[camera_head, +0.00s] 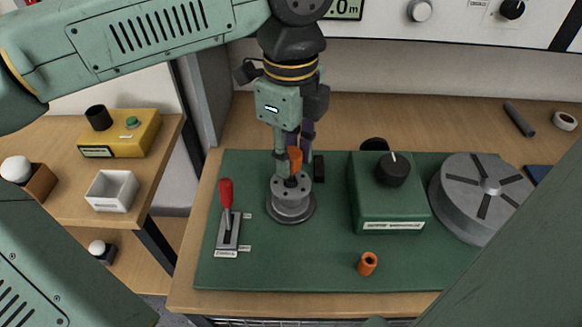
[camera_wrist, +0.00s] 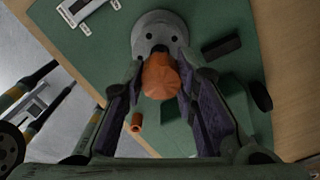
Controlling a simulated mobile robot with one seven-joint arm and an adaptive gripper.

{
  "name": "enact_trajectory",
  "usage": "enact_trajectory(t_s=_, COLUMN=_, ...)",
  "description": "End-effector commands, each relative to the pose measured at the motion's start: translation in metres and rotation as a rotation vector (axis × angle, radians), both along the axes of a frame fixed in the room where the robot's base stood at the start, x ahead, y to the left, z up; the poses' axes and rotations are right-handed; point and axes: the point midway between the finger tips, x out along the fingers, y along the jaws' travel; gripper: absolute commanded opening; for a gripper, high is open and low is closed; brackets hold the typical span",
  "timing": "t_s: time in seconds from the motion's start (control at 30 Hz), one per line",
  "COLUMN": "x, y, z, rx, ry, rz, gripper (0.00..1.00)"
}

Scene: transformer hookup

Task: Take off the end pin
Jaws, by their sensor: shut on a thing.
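The orange end pin (camera_head: 295,160) has a ridged head and stands upright over the grey flanged mount (camera_head: 290,207). The pin's head also shows in the wrist view (camera_wrist: 160,77), between my purple-padded fingers. My gripper (camera_head: 294,152) points down and is shut on the pin. The grey mount with its dark holes is at the top of the wrist view (camera_wrist: 152,22). The pin's lower end meets a dark part on the mount; I cannot tell how deep it sits. A second, hollow orange piece (camera_head: 367,263) lies apart on the green mat (camera_head: 290,270).
A red-handled lever (camera_head: 227,195) stands left of the mount. A green box with a black knob (camera_head: 388,198) and a slotted grey disc (camera_head: 480,195) are to the right. A small black block (camera_head: 319,168) is close behind. The mat's front is mostly clear.

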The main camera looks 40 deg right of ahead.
Motion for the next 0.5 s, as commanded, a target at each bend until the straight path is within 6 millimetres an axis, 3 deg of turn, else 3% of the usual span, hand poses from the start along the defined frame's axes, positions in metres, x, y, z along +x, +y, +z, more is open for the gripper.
enact_trajectory(t_s=0.5, x=0.0, y=0.0, z=0.014, rx=0.0, ry=-0.001, rz=0.001, gripper=0.0)
